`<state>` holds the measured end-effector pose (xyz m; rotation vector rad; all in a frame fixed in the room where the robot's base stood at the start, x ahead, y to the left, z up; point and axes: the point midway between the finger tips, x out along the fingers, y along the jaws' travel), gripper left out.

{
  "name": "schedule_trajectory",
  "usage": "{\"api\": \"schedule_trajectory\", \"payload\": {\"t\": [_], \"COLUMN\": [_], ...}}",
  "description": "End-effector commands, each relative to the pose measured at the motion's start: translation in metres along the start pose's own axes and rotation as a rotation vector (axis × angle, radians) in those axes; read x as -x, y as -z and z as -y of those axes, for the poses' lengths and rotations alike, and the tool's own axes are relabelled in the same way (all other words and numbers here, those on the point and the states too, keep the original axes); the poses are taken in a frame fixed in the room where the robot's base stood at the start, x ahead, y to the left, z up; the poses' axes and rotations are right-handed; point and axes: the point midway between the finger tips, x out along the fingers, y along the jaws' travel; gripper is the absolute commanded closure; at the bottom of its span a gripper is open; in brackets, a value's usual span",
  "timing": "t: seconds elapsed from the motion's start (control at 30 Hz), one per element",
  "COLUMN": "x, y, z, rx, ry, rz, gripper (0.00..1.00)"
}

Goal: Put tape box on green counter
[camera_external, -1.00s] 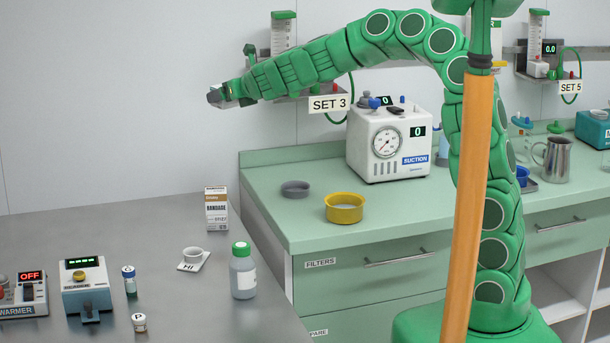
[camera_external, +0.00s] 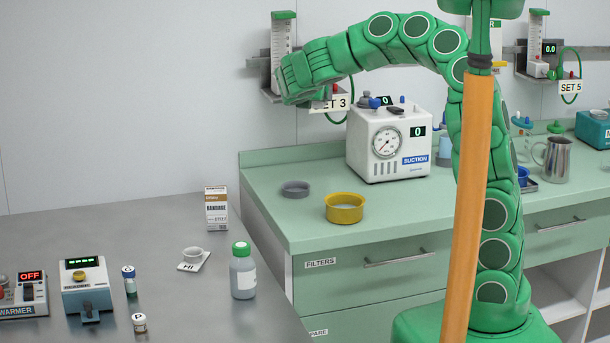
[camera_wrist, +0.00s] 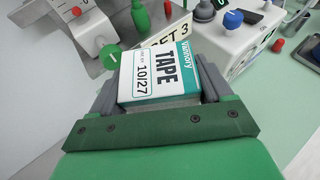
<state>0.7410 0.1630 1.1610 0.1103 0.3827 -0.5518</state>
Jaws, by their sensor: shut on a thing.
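The tape box (camera_wrist: 160,77) is white and teal with "TAPE" on its label. In the wrist view it sits between the two grey fingers of my gripper (camera_wrist: 158,85), which is shut on it. In the external view my gripper (camera_external: 322,100) is mostly hidden behind my own wrist, and the box cannot be made out there. It is held in the air near the SET 3 sign, above the back left of the counter. The green counter (camera_external: 270,204) has clear surface at its left front.
On the counter stand a white suction unit (camera_external: 388,143), a yellow bowl (camera_external: 344,209) and a grey dish (camera_external: 295,189). The SET 3 wall rail (camera_external: 262,62) is close to my gripper. The steel table (camera_external: 150,235) at left holds a bandage box (camera_external: 216,208) and a bottle (camera_external: 243,272).

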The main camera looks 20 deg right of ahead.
Motion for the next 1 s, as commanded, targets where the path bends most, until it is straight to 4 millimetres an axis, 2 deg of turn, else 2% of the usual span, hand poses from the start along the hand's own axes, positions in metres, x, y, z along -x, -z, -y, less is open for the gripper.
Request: {"api": "schedule_trajectory", "payload": {"t": [0.3,0.5,0.77,1.0], "x": [0.0,0.008,0.019,-0.003], "y": [0.007,0.01,0.016,0.067], "z": [0.082,0.121,0.156,0.154], "rx": [-0.127,-0.187,-0.24,-0.231], "ry": [0.308,0.45,0.579,0.573], "rz": [-0.002,0.0,0.0,0.001], "gripper": [0.55,0.55,0.55,0.55]}}
